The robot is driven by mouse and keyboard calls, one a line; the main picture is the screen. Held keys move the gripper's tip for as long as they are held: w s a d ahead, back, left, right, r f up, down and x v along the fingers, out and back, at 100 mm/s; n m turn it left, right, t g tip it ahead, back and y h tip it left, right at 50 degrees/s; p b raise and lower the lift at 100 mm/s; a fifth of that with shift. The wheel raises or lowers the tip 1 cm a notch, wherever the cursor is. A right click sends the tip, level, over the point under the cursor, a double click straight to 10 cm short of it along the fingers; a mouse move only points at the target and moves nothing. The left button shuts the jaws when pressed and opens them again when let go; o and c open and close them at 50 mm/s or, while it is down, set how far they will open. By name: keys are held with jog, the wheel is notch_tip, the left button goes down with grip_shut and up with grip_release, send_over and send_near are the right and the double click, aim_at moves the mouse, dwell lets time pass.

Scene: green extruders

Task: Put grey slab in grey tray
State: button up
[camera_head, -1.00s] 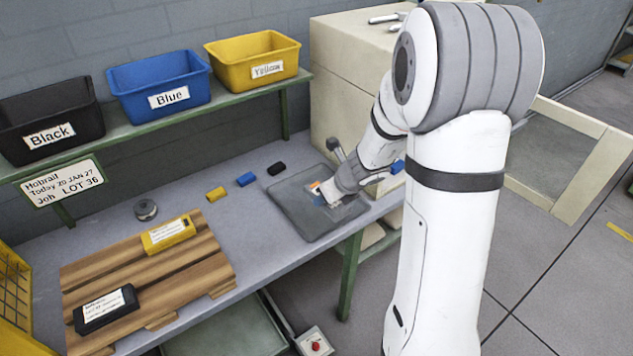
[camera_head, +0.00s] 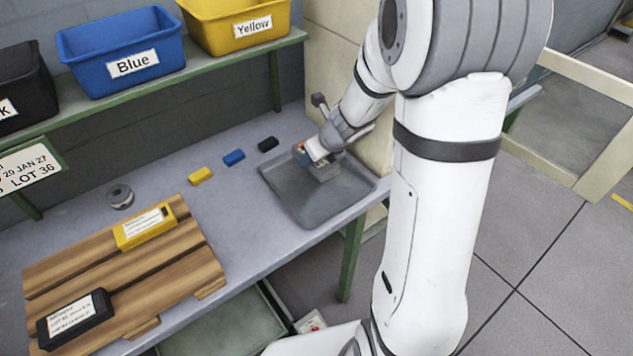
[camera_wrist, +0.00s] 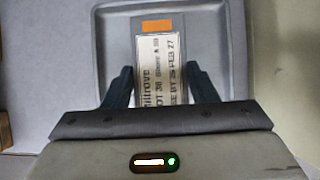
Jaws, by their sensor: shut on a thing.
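The grey slab (camera_wrist: 160,62) has a white printed label and an orange patch. In the wrist view it lies between my two dark fingers, and my gripper (camera_wrist: 161,85) is shut on it. In the head view my gripper (camera_head: 320,152) holds the slab (camera_head: 324,169) over the back part of the grey tray (camera_head: 310,207). I cannot tell whether the slab touches the tray floor. The tray rim (camera_wrist: 98,50) frames the slab in the wrist view. The rest of the tray looks empty.
Small yellow (camera_head: 200,175), blue (camera_head: 234,157) and black (camera_head: 268,144) blocks lie left of the tray. A wooden board (camera_head: 195,245) carries a yellow slab (camera_head: 145,227) and a black slab (camera_head: 76,318). Blue (camera_head: 120,50) and yellow (camera_head: 240,20) bins stand on the shelf.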

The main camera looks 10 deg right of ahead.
jog(key=shift+f+b, duration=1.9)
jog(key=shift+f, duration=1.45)
jog(key=shift+f, duration=0.15)
jog(key=o, duration=1.1)
jog(key=shift+o, duration=0.2)
